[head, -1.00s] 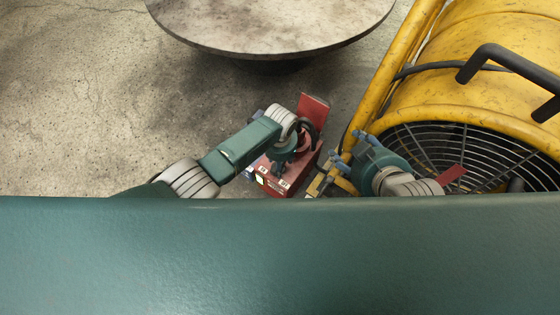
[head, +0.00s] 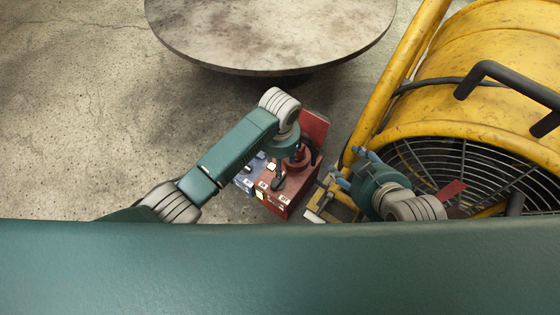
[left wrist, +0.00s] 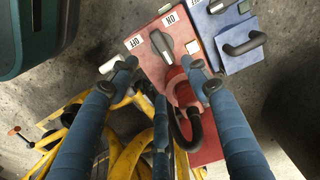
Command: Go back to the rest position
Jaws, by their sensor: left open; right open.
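The red box (left wrist: 148,62) lies beyond the fingers, with a dark rotary switch (left wrist: 162,45) between ON and OFF labels. My right gripper (head: 352,168) is open and empty in the head view, left of the fan grille.
A blue box (head: 246,181) stands against the red one and shows in the left wrist view (left wrist: 232,35). A large yellow drum fan (head: 480,95) with black handles fills the right, close to my right arm. A round table (head: 265,35) stands ahead. Concrete floor at left is clear.

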